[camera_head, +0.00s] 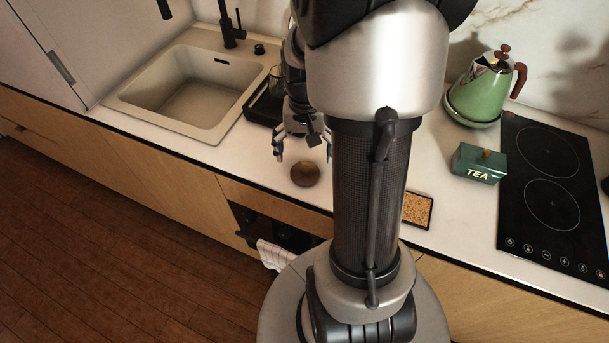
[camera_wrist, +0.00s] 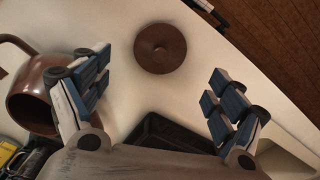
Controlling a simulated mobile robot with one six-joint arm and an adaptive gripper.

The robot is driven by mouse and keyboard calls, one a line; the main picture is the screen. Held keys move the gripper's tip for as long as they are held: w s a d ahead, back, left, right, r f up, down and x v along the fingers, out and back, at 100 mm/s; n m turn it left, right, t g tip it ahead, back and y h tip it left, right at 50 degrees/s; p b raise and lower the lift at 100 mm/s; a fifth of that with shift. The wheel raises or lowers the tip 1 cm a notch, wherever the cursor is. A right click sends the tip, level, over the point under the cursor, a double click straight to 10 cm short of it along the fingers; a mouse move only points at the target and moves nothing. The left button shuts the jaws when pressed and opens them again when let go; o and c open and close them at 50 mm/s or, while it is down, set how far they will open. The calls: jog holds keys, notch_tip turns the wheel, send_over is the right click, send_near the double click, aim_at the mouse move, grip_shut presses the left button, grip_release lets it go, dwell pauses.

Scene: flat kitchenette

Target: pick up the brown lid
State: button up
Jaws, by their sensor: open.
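The brown lid (camera_head: 305,174) is round with a small knob on top. It lies on the white counter near the front edge. In the wrist view the lid (camera_wrist: 160,48) shows whole, knob up, ahead of and between the fingers. My gripper (camera_head: 303,153) is open and empty, just behind the lid in the head view. In the wrist view its blue-padded fingers (camera_wrist: 158,75) are spread wide on either side, apart from the lid.
A brown pot with a handle (camera_wrist: 30,95) stands beside the left finger in the wrist view. A black tray (camera_head: 262,108) lies behind my gripper. A sink (camera_head: 185,90) is at left; a tea box (camera_head: 480,163), green kettle (camera_head: 484,92) and cooktop (camera_head: 550,150) are at right.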

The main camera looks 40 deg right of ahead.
aim_at(305, 169)
notch_tip(305, 169, down, 6)
jog(key=b, duration=0.2)
jog(key=shift+s+a+f+b, duration=0.1)
jog(key=shift+f+b, duration=0.15)
jog(key=shift+b, duration=0.15)
jog(key=shift+r, duration=0.1)
jog(key=c, duration=0.8)
jog(key=shift+s, duration=0.15)
jog(key=c, duration=0.7)
jog(key=shift+a, duration=0.1)
jog(key=shift+c, duration=0.3)
